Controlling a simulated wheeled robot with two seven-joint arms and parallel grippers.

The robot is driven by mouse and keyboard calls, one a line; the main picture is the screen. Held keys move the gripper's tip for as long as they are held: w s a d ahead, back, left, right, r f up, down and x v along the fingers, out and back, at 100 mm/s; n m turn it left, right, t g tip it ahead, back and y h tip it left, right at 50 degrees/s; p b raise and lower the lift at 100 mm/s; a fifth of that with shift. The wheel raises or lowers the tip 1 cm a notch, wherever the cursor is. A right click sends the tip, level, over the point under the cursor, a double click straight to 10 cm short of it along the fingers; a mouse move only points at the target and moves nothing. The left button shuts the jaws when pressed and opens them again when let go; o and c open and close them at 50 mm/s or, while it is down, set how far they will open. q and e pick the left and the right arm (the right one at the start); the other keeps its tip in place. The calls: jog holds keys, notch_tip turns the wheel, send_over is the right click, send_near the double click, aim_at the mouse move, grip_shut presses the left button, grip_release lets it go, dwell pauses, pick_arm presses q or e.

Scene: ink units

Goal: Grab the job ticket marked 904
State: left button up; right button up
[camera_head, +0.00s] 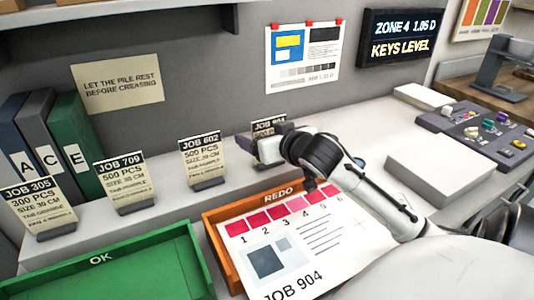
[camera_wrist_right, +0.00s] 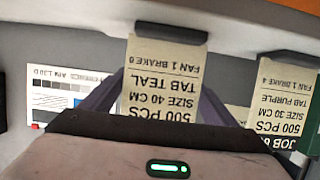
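The job 904 ticket (camera_head: 268,126) stands on the grey ledge, at the right end of the ticket row. My right gripper (camera_head: 268,150) is in front of it and hides most of it in the head view. In the right wrist view the cream ticket (camera_wrist_right: 163,85) appears upside down, reading 500 PCS, SIZE 40 CM, TAB TEAL, its dark base on the ledge. The right fingers (camera_wrist_right: 163,85) are spread, one at each side edge of it; contact is unclear. My left gripper is not in view.
Tickets 602 (camera_head: 202,160), 709 (camera_head: 125,183) and 305 (camera_head: 40,205) stand to the left. Below are a green OK tray (camera_head: 195,255) and an orange REDO tray (camera_head: 210,225) with a JOB 904 sheet (camera_head: 300,240). Binders (camera_head: 75,140) stand at far left.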

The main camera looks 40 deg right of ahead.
jog(key=c, duration=0.8)
